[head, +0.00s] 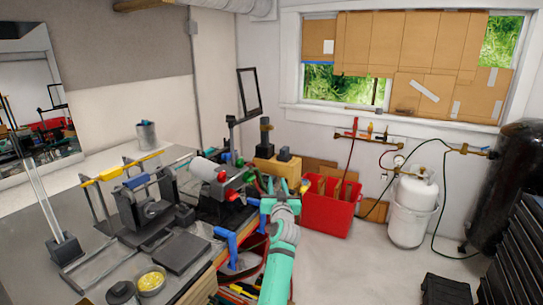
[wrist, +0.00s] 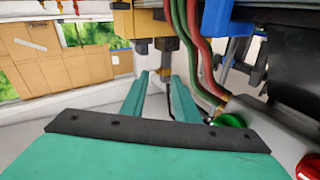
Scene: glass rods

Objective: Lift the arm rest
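My gripper (head: 281,188) is at the bench's right side in the head view, with its fingers apart and nothing seen between them. In the wrist view the two green fingers (wrist: 159,98) point away, below a brass-coloured fitting under a yellow block (wrist: 137,20). I cannot tell for sure which thing is the arm rest. Metal frames on the bench carry a padded yellow bar (head: 131,167) and a shorter blue bar (head: 137,181), both apart from my gripper. Blue curved pieces (head: 228,243) stand at the bench's front edge, left of my arm.
The bench (head: 200,262) holds a torch with a red knob (head: 221,177), a dark plate and a yellow-filled jar (head: 151,281). Red and green hoses (wrist: 200,50) hang close right of my fingers. A red bin (head: 325,216) stands beyond.

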